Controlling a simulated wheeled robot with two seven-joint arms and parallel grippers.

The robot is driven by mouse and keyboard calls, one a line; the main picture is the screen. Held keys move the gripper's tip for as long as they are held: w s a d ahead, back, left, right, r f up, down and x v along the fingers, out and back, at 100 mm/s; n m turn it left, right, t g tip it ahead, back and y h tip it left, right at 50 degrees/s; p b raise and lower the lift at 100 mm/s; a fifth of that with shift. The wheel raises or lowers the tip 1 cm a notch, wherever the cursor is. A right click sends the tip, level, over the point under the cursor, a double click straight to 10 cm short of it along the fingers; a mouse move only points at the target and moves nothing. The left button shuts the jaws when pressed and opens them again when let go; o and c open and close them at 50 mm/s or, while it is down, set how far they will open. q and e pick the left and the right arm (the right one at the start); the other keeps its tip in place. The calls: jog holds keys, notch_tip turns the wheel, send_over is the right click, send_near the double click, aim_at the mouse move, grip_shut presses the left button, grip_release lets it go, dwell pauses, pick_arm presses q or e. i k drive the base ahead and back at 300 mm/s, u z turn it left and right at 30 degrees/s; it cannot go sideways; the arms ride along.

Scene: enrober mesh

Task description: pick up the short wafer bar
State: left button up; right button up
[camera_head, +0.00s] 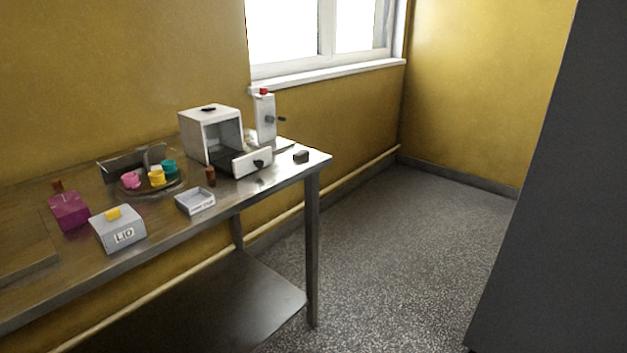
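A small brown upright piece (211,176) stands on the metal table, just left of the white machine's pulled-out drawer. Another small brown piece (57,186) shows behind a magenta box at the left, its lower part hidden. A small dark block (301,156) lies near the table's right end. I cannot tell which of these, if any, is the short wafer bar. Neither of my grippers is in view.
The table (270,190) holds a white open-fronted machine (225,118), a dispenser (265,118), a round tray with coloured cups (157,178), a shallow tray (195,201), a LID box (119,232) and a magenta box (69,211). The floor (400,250) right of the table is clear.

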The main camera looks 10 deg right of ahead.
aim_at(299, 155)
jog(key=z, duration=1.15)
jog(key=i, duration=1.25)
jog(key=u, duration=0.95)
jog(key=i, duration=0.7)
jog(key=u, duration=0.75)
